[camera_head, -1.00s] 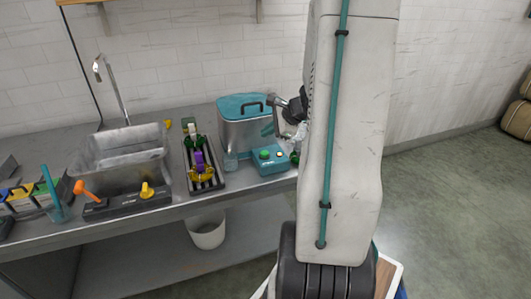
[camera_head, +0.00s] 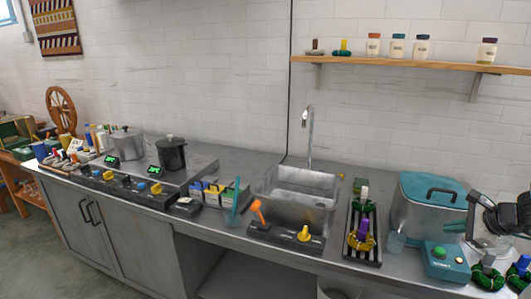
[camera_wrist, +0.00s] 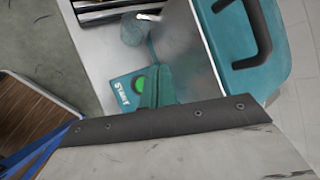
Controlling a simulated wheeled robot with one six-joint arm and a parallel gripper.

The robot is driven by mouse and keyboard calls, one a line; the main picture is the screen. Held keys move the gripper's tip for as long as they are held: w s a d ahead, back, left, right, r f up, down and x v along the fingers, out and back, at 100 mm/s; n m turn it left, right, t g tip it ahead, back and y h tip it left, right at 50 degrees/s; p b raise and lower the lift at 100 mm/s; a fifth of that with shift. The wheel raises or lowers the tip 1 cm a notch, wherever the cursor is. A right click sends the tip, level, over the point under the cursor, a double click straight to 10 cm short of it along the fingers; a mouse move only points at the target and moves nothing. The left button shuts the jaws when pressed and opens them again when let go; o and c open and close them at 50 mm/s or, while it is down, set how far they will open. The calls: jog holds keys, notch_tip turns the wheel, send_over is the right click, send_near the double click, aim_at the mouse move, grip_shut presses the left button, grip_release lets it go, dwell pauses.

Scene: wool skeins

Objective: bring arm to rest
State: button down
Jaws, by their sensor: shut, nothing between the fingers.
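My gripper shows in the wrist view (camera_wrist: 157,88) as teal fingers shut together with nothing between them. They hang above the teal control box (camera_wrist: 122,92), which has a green button. In the head view my gripper (camera_head: 454,228) is at the right, in front of the metal tank (camera_head: 412,215) with its teal lid and above the control box (camera_head: 440,268). Most of my arm is cut off by the right edge.
A rack (camera_head: 352,250) with green, purple and yellow skeins stands left of the tank. A sink (camera_head: 283,205) and its valve panel (camera_head: 270,234) are further left. Pots (camera_head: 171,155) stand on the stove. Green skeins (camera_head: 487,275) lie at the right, near my arm.

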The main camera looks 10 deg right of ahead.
jog(key=s+a+r+n+g, duration=0.2)
jog(key=s+a+r+n, duration=0.2)
jog(key=a, duration=0.7)
jog(key=s+a+r+n+g+h, duration=0.1)
jog(key=s+a+r+n+g, duration=0.2)
jog(key=s+a+r+n, duration=0.2)
jog(key=s+a+r+n+g, duration=0.2)
jog(key=s+a+r+n, duration=0.3)
jog(key=s+a+n, duration=0.4)
jog(key=shift+s+a+r+n+g+h, duration=0.2)
jog(key=shift+a+n+g+h, duration=0.15)
jog(key=shift+a+n, duration=3.65)
